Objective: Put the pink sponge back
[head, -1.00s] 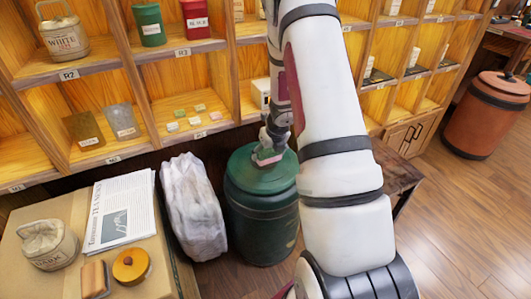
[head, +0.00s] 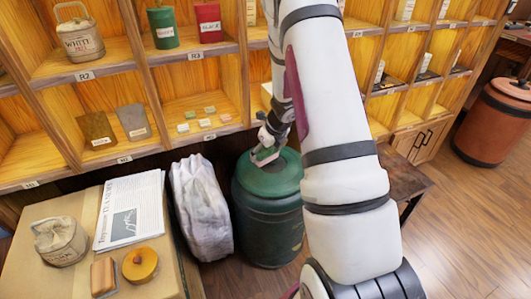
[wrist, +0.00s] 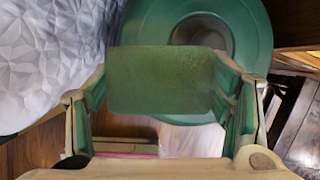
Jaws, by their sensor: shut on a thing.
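My gripper (head: 267,145) is shut on a small block, low over the lid of the green drum (head: 268,210). Several small coloured blocks (head: 205,122) lie in the shelf compartment behind the drum, above the label that is too small to read.
A crumpled white sack (head: 200,205) stands left of the drum. A cardboard box (head: 25,280) carries a newspaper (head: 130,210), a cloth bag (head: 60,242), an orange-brown block (head: 103,277) and a yellow round thing (head: 141,265). A dark wooden stool (head: 405,175) stands right.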

